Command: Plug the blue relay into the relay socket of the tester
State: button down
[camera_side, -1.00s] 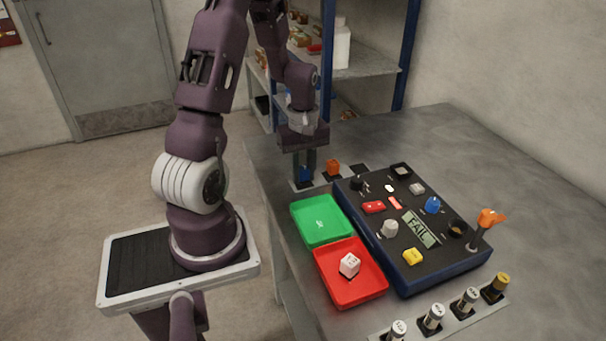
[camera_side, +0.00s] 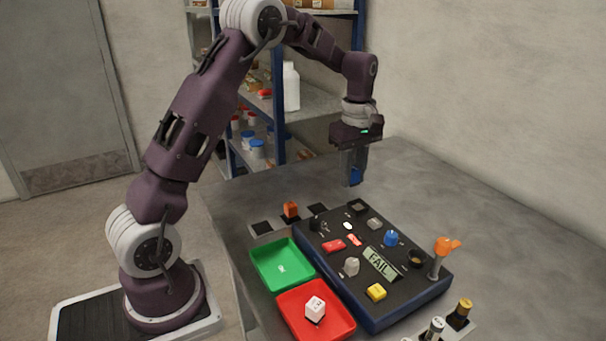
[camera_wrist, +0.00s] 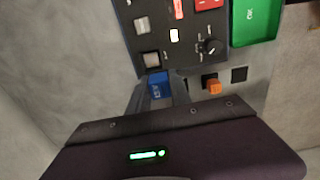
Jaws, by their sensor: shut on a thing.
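My gripper (camera_side: 354,168) is shut on the blue relay (camera_side: 356,176) and holds it in the air above the far end of the tester. The relay also shows between the fingers in the wrist view (camera_wrist: 158,88). The tester (camera_side: 322,246) is a dark panel with a blue side, and its display reads FAIL. A square dark-framed socket (camera_side: 359,207) sits at the tester's far corner; it also shows just ahead of the relay in the wrist view (camera_wrist: 150,59). The relay is apart from it. The relay's underside is hidden from me.
A green tray (camera_side: 263,262) and a red tray (camera_side: 335,327) with a white block (camera_side: 315,308) lie left of the tester. An orange block (camera_side: 291,209) sits on a dark pad behind. An orange-topped lever (camera_side: 443,247) stands at the right. Bare table lies beyond the tester.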

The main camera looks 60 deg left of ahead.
aim_at(358, 208)
jog(key=shift+w+d+f, duration=0.15)
jog(key=shift+w+d, duration=0.55)
jog(key=shift+d, duration=0.1)
jog(key=shift+f, duration=1.85)
jog(key=shift+f, duration=0.8)
